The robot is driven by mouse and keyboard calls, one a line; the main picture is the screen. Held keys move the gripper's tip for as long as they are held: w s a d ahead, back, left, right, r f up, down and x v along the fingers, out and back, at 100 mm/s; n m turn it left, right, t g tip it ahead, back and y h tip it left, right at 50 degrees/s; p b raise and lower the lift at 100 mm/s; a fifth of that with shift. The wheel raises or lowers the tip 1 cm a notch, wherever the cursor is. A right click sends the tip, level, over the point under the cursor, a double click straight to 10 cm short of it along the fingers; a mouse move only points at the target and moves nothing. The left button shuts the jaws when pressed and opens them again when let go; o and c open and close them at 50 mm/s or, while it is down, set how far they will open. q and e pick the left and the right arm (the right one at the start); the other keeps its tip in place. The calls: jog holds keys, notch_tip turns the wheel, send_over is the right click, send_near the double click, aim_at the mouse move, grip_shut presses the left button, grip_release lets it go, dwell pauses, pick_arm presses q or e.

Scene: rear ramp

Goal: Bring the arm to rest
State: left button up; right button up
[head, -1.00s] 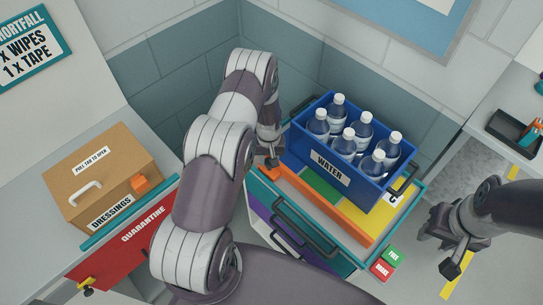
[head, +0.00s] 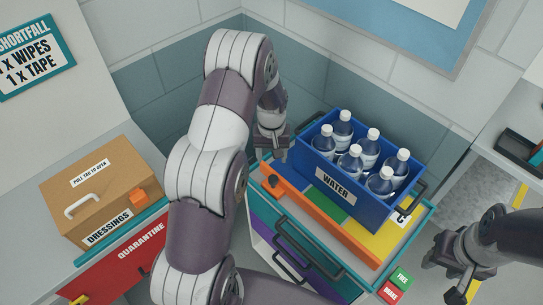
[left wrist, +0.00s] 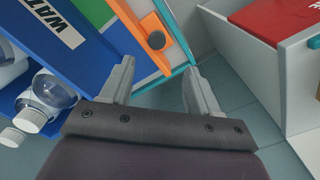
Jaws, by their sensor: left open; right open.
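My left arm comes in from the left in the head view. Its gripper (head: 275,155) points down, open and empty, beside the left end of the blue WATER crate (head: 334,184) and just above the orange strip's dark knob (head: 273,181). In the left wrist view, the two fingers of the left gripper (left wrist: 158,78) are apart with nothing between them; the knob (left wrist: 156,40) shows beyond them. My right gripper (head: 453,278) is open and empty at the lower right, above the floor. Part of its arm lies outside the picture.
The crate holds several water bottles (head: 368,148) and stands on a drawer cart (head: 270,214). A DRESSINGS box (head: 107,187) sits on the left counter, above the red QUARANTINE front (head: 125,258). Tiled walls close off the back. FREE and BRAKE tags (head: 397,284) are at the lower right.

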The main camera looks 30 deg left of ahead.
pick_arm(q)
jog(key=shift+r, duration=0.4)
jog(key=s+d+r+m+b, duration=0.2)
jog(key=s+d+r, duration=0.1)
jog(key=s, duration=0.5)
jog(key=s+d+r+m+t+b, duration=0.1)
jog(key=s+d+r+m+b, duration=0.1)
jog(key=s+d, duration=0.3)
jog(key=s+r+m, duration=0.1)
jog(key=s, duration=0.3)
jog(key=shift+s+d+r+b, duration=0.25)
jog(key=shift+d+r+b, duration=0.1)
jog(key=shift+d+r, duration=0.05)
